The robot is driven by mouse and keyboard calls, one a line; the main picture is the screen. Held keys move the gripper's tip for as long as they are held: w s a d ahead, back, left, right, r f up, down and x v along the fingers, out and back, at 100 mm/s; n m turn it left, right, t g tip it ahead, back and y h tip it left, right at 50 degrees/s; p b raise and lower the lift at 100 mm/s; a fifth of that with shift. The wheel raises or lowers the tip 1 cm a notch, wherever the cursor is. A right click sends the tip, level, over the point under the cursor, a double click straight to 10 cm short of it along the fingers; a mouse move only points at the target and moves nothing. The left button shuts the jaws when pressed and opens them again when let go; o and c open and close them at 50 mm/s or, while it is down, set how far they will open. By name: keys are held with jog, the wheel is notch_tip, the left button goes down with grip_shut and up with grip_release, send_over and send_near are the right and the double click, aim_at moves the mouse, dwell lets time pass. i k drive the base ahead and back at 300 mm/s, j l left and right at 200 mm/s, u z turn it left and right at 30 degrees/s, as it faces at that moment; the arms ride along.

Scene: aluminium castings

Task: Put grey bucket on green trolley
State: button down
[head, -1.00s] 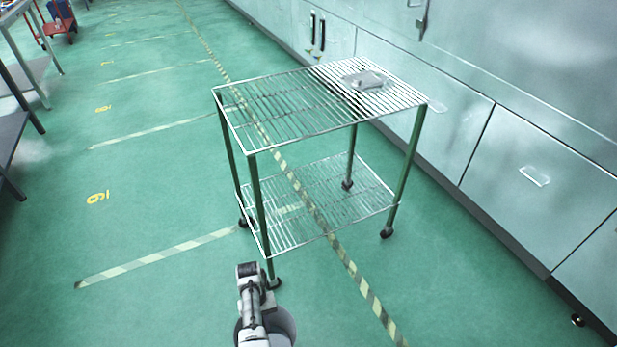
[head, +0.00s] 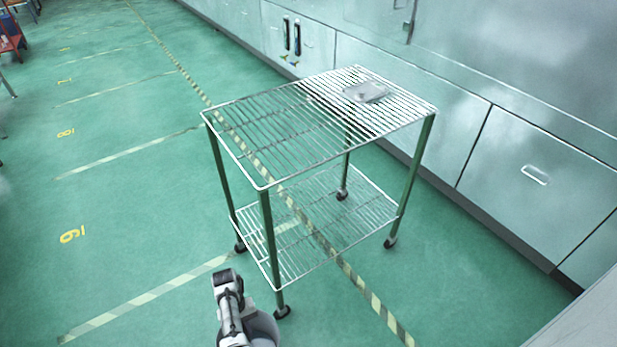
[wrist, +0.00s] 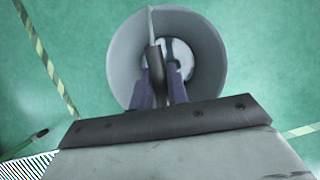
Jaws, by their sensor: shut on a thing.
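The grey bucket (wrist: 207,45) shows from above in the wrist view, with its handle running up between my fingers. My gripper (wrist: 165,75) is shut on the bucket's handle. In the head view the bucket (head: 264,331) is partly hidden behind my arm at the bottom edge. The green trolley (head: 269,237) stands just ahead, with green legs, black casters and two wire shelves. Its top wire shelf (head: 270,125) is mostly bare. The bucket is in front of the trolley's near leg, lower than the top shelf.
A small clear tray (head: 366,92) lies on the top shelf's far right part. Metal cabinets (head: 400,110) line the right side. The green floor to the left is open. A red object (head: 10,42) stands at the far left.

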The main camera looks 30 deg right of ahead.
aim_at(292, 130)
jog(key=i+j, duration=0.95)
jog(key=i, duration=0.3)
